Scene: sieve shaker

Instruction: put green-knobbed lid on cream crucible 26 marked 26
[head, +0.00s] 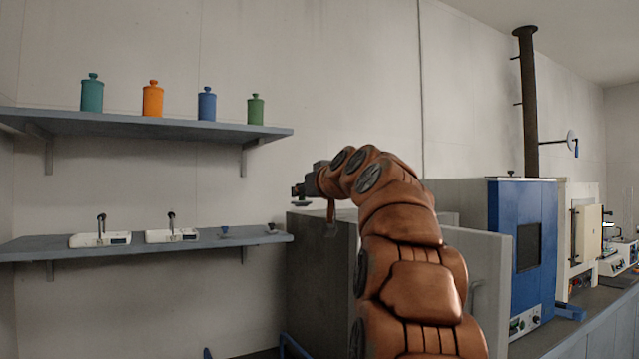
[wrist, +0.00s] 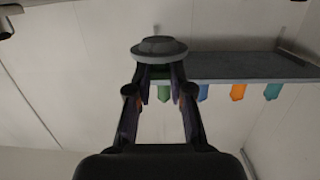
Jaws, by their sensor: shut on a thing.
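My gripper (head: 299,191) is raised in front of the wall, just right of the shelf ends. It is shut on a grey, round lid (wrist: 160,48), seen at the fingertips in the wrist view (wrist: 159,70). The lid also shows as a small flat disc under the gripper in the head view (head: 301,204). Its knob is hidden between the fingers, so I cannot tell its colour. I cannot make out a cream crucible or a mark 26 in either view.
A lower shelf (head: 40,249) holds two white devices (head: 100,239) (head: 172,235) and two small dark-knobbed items (head: 225,231) (head: 271,228). An upper shelf (head: 150,127) holds several coloured jars. A grey cabinet (head: 320,255) stands below my gripper; a blue oven (head: 527,250) is right.

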